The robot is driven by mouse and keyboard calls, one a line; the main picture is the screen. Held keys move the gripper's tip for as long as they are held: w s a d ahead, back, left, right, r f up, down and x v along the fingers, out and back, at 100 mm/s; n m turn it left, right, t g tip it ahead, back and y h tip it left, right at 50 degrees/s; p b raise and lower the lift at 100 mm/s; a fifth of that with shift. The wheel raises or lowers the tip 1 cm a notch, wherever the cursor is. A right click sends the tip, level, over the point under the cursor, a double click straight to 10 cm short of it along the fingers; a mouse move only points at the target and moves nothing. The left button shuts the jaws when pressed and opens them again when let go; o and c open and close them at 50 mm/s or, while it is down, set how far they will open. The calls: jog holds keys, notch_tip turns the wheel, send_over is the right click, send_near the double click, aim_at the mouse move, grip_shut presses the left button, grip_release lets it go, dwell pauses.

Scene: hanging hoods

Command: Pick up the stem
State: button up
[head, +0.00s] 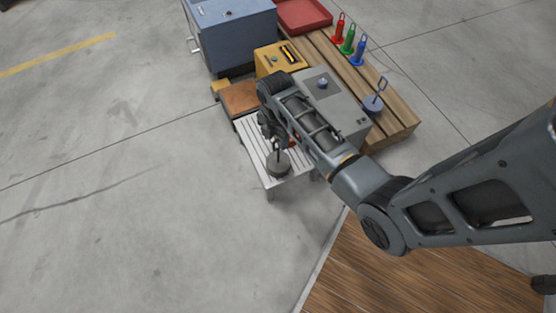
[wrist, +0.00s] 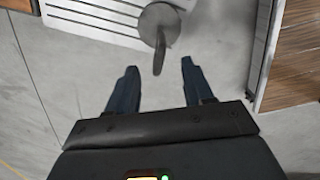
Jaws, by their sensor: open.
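The dark stem (wrist: 159,56) stands up from a round grey base (wrist: 160,20) in the wrist view. In the head view the stem (head: 278,150) and its dark base (head: 278,166) are on the white slatted table (head: 293,182), near its front end. My gripper (wrist: 159,67) is open and empty. Its two fingertips lie left and right of the stem's free end in the wrist view, with gaps on both sides. I cannot tell whether they are level with it. In the head view my arm hides much of the gripper.
A grey box (head: 347,103) with a blue knob stands beside the slatted table. A wooden bench (head: 393,108) carries red (head: 338,30), green (head: 348,42) and blue (head: 358,52) looped pieces. A yellow box (head: 268,61) and blue cabinet (head: 235,35) stand behind. The floor at left is clear.

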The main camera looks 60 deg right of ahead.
aim_at(278, 154)
jog(key=f+b, duration=0.1)
jog(key=f, duration=0.1)
jog(key=f+b, duration=0.1)
jog(key=f, duration=0.1)
jog(key=d+f+b, duration=0.1)
jog(key=f, duration=0.1)
jog(key=shift+f, duration=0.2)
jog(key=shift+s, duration=0.1)
jog(key=shift+c, duration=0.3)
grip_shut()
jog(key=shift+r, duration=0.1)
dwell(0.7)
